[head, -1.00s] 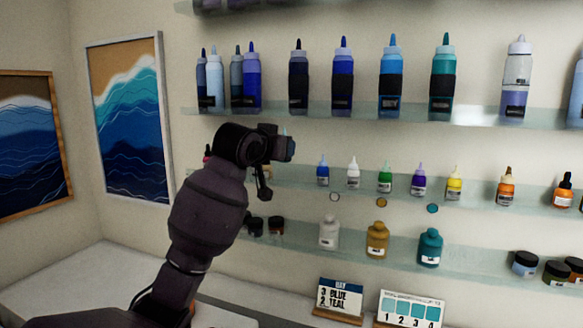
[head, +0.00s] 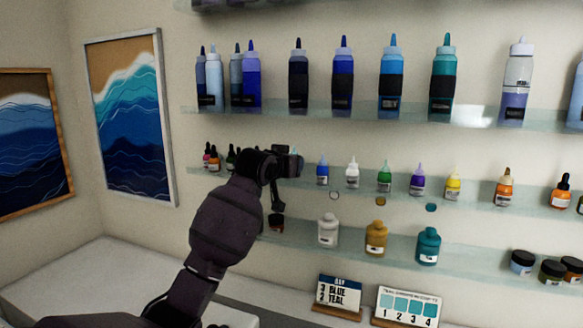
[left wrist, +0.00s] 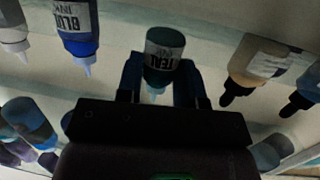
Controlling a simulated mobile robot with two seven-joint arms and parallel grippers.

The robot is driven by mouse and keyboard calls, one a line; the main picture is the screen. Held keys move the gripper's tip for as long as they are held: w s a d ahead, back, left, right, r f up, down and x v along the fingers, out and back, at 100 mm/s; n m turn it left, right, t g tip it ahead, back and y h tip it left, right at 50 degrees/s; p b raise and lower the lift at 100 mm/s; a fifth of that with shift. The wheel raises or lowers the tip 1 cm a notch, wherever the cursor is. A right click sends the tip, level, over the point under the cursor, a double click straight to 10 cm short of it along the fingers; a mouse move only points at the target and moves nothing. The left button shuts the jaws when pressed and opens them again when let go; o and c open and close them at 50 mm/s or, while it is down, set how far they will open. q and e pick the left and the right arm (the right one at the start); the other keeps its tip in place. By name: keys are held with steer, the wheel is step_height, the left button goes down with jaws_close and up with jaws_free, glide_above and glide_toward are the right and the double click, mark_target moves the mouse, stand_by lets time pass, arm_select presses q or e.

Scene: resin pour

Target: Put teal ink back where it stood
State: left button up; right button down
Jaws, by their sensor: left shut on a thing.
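In the head view my left gripper (head: 292,164) is at the middle shelf, just left of the blue ink (head: 322,173), and largely hides the bottle. The blue ink also shows in the left wrist view (left wrist: 77,32), apart from the teal ink. I cannot tell whether the teal ink touches the shelf. My right gripper is out of view.
White (head: 352,174), green (head: 384,178) and purple (head: 417,182) inks stand right of the blue one. Dark-capped dropper bottles (head: 213,160) stand left of my arm. Large squeeze bottles fill the upper shelf (head: 470,116); jars stand on the lower shelf (head: 460,265).

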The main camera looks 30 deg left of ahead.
arm_select(q)
steer(key=shift+f, duration=0.55)
steer(key=shift+w+f, duration=0.15)
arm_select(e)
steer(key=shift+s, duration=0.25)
arm_select(q)
steer(key=shift+f, duration=0.15)
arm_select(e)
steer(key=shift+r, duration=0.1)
arm_select(q)
steer(key=o, duration=0.9)
steer(key=shift+r, duration=0.2)
steer(key=b+v, duration=0.2)
steer(key=v, duration=1)
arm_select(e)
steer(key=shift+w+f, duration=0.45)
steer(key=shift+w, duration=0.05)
arm_select(q)
steer(key=shift+a+f, duration=0.1)
steer(key=shift+f, duration=0.1)
